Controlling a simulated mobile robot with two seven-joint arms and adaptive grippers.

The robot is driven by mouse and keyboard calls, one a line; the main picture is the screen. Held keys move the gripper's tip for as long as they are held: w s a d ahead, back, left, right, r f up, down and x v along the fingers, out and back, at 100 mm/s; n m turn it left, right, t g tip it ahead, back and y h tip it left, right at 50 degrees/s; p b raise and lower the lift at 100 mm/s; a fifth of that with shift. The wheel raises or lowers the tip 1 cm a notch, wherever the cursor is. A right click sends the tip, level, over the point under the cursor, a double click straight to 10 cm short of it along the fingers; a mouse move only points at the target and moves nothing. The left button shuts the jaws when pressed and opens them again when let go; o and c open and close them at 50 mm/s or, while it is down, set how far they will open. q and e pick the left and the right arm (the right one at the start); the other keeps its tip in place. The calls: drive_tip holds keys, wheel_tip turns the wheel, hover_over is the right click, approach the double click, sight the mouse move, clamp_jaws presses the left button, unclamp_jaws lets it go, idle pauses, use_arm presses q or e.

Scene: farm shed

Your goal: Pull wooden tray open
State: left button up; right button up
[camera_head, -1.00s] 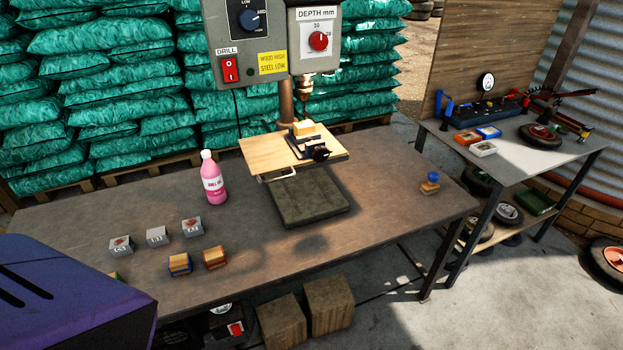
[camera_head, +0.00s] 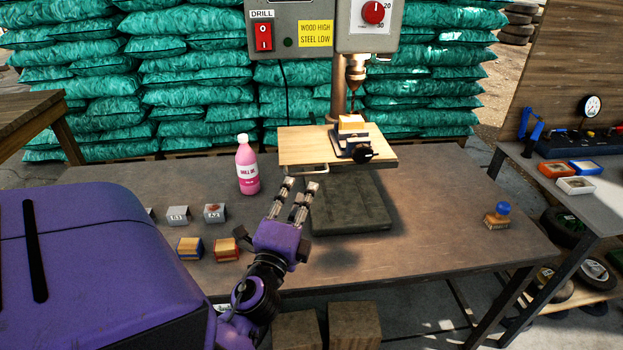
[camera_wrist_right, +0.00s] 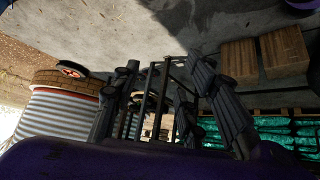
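The wooden tray (camera_head: 298,147) is a light plywood board on the drill press, above its dark base. A pale handle (camera_head: 307,170) sticks out from its front left edge. A clamp (camera_head: 357,147) holding a small wooden block (camera_head: 352,123) sits on the tray. My left gripper (camera_head: 300,186) is open, with two separated fingers pointing up towards the handle. Its fingertips are just below the handle in the picture; I see no grip on it. My right gripper (camera_wrist_right: 163,72) shows open in the right wrist view, facing the floor area with nothing clearly between its fingers.
A pink drill oil bottle (camera_head: 247,168) stands left of the tray. Small boxes (camera_head: 178,216) and wooden blocks (camera_head: 226,249) lie left of my left gripper. The dark base plate (camera_head: 350,212) is under the tray. A blue-knobbed stamp (camera_head: 498,215) stands on the right; the bench between is clear.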

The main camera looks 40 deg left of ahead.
sight(308, 174)
use_arm(q)
drive_tip(key=p+x, duration=0.1)
drive_tip(key=x, duration=0.6)
drive_tip(key=shift+w+a+r+p, duration=0.15)
drive_tip(key=shift+w+p, duration=0.1)
drive_tip(key=shift+p, duration=0.15)
clamp_jaws()
